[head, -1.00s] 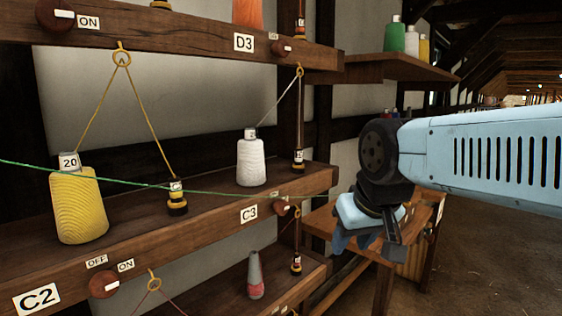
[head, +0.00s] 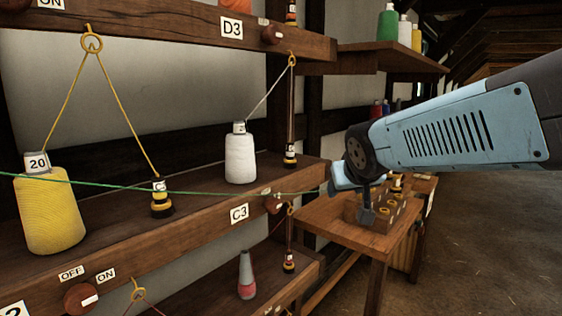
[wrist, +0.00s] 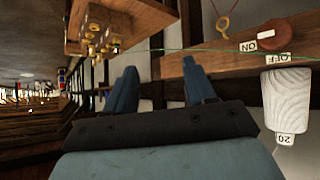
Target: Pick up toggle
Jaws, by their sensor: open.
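No piece is clearly marked as the toggle, and I cannot tell which one it is. A small wooden rack (head: 374,222) with several yellow-topped pieces (head: 384,211) stands on the wooden bench, partly behind my gripper (head: 367,205). In the wrist view, several brass-coloured pieces (wrist: 98,42) show at a wooden block (wrist: 140,18), at upper left. My gripper also shows there (wrist: 160,82), its two blue fingers apart with nothing between them. In the head view it hangs in front of the rack; contact is unclear.
The shelf rack holds a yellow cone (head: 50,215), a white cone (head: 240,158) and a grey-pink cone (head: 246,276). A green line (head: 110,187) runs across towards my gripper. The bench (head: 340,225) stands right of the shelves. Open floor (head: 485,240) lies to the right.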

